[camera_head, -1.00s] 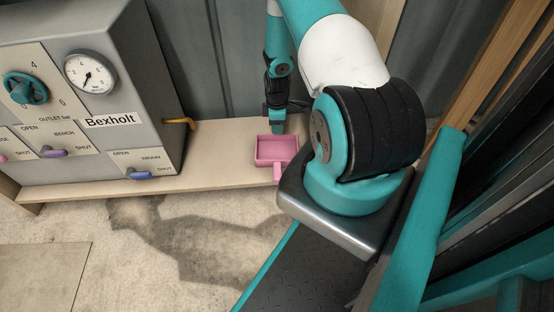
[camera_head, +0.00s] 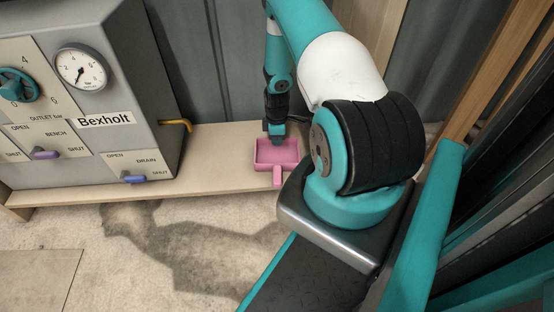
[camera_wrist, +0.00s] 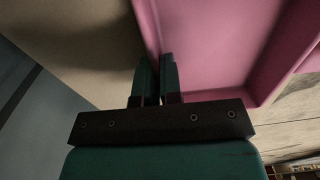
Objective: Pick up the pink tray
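The pink tray (camera_head: 290,157) sits on the wooden shelf, with its short handle (camera_head: 277,177) pointing toward the front edge. My gripper (camera_head: 277,143) reaches down from above at the tray's back wall. In the wrist view, the fingers of my gripper (camera_wrist: 157,72) are close together, one on each side of the wall of the pink tray (camera_wrist: 215,45). They look shut on that wall, with the tray's inside to the right of them. The fingertips' depth on the wall is partly hidden. The tray appears to rest flat on the shelf.
A grey Bexholt cabinet (camera_head: 140,60) with a gauge, valve wheel and levers stands left on the shelf (camera_head: 215,150). A yellow-brown bent pipe (camera_head: 176,124) sticks out toward the tray. Corrugated grey wall (camera_head: 230,50) is close behind. The shelf is clear between pipe and tray.

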